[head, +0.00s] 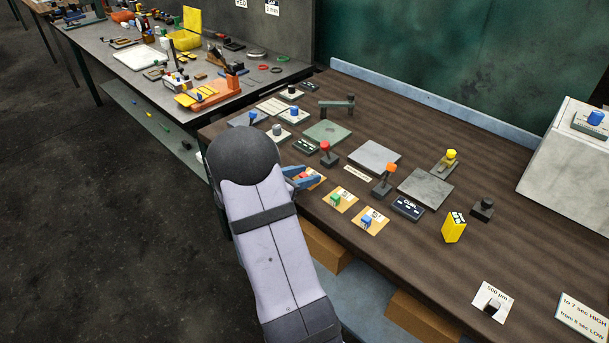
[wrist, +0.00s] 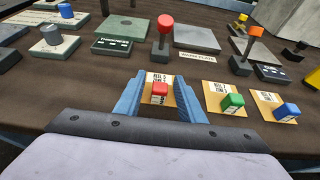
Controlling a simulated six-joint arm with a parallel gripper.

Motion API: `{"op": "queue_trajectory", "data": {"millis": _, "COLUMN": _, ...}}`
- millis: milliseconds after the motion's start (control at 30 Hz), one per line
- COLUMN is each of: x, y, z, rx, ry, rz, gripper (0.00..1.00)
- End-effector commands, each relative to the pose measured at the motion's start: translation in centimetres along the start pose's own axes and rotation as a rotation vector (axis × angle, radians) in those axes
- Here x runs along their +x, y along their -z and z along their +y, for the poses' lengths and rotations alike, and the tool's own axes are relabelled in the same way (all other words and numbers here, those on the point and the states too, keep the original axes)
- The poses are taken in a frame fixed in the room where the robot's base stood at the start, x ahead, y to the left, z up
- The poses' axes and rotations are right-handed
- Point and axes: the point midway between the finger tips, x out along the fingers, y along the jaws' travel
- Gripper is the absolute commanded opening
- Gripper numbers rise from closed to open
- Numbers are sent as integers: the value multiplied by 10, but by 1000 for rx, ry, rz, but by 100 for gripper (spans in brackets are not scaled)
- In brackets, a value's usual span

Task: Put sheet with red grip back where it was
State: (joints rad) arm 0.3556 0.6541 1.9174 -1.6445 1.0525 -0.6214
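The sheet with red grip is a small tan card with a printed label; the sheet (head: 315,183) and its red grip (wrist: 160,89) show near the bench's front edge. It appears to lie on the bench, in a row with a green-grip sheet (head: 343,199) and a blue-grip sheet (head: 370,221) to its right. My gripper (wrist: 162,92) has its blue fingers spread on either side of the red grip, with a visible gap at each side. In the head view my arm hides part of the sheet and the near finger.
Behind the row stand a red-knobbed post (head: 326,155), an orange-knobbed post (head: 384,180) and flat grey plates (head: 374,157). A dark device (head: 408,208) and a yellow block (head: 454,227) are to the right.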

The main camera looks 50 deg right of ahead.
Motion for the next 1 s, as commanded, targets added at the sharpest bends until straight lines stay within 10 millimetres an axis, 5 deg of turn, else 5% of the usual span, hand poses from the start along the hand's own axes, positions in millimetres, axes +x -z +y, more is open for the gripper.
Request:
{"op": "queue_trajectory", "data": {"millis": 467, "x": -11, "y": -3, "z": 1, "rx": 0, "ry": -4, "rz": -1, "gripper": 35}}
{"op": "queue_trajectory", "data": {"millis": 1000, "x": -100, "y": -2, "z": 1, "rx": 0, "ry": -4, "rz": 0, "gripper": 35}}
